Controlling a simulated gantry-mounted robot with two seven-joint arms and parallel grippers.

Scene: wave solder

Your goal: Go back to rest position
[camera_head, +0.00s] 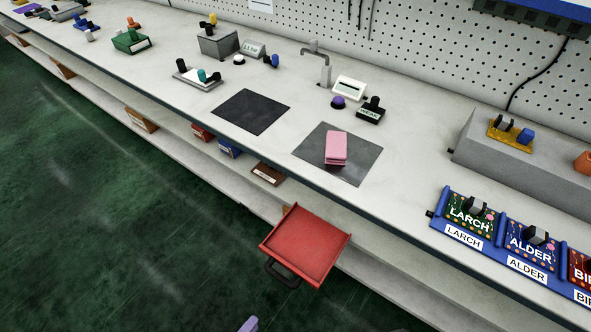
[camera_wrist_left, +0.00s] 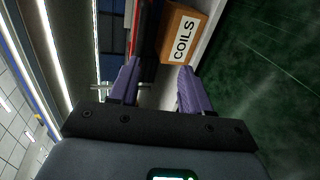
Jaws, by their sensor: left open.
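My left gripper (camera_wrist_left: 160,82) shows two purple fingers set apart, with nothing between them, in the left wrist view. In the head view only a small purple tip of it (camera_head: 249,324) shows at the bottom edge, over the green floor and below the red drawer. Most of the left arm is out of the head view. My right gripper is in neither view.
A red drawer (camera_head: 305,243) is pulled out below the bench. Pink blocks (camera_head: 336,148) lie on a grey mat (camera_head: 360,165). A box labelled COILS (camera_wrist_left: 183,38) stands close beyond my left fingers. The green floor (camera_head: 110,220) is open at left.

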